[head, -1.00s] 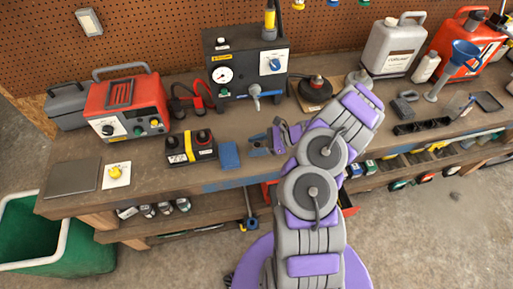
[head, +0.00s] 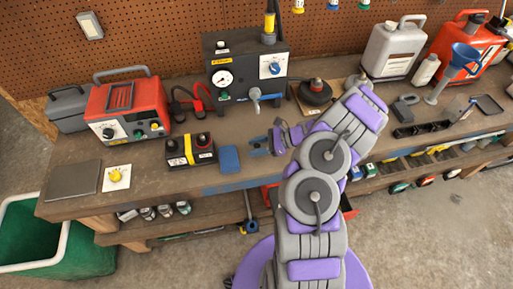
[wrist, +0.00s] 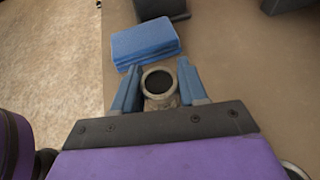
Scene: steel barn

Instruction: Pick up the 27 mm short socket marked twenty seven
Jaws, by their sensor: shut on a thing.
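A round metal socket (wrist: 159,83) with a dark open top shows in the wrist view, standing between the two blue fingers of my gripper (wrist: 158,88). The fingers are shut on its sides. Its lower part is hidden by the gripper body, and I cannot read any marking on it. In the head view my gripper (head: 260,144) is low over the front of the workbench (head: 225,185). I cannot make out the socket there. I cannot tell whether it touches the bench.
A blue block (head: 229,159) lies just beyond the fingers in the wrist view (wrist: 145,42). A black battery with a yellow band (head: 191,150) is left of it. A black gauge box (head: 246,75) stands behind. A dark tray (head: 421,129) lies to the right.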

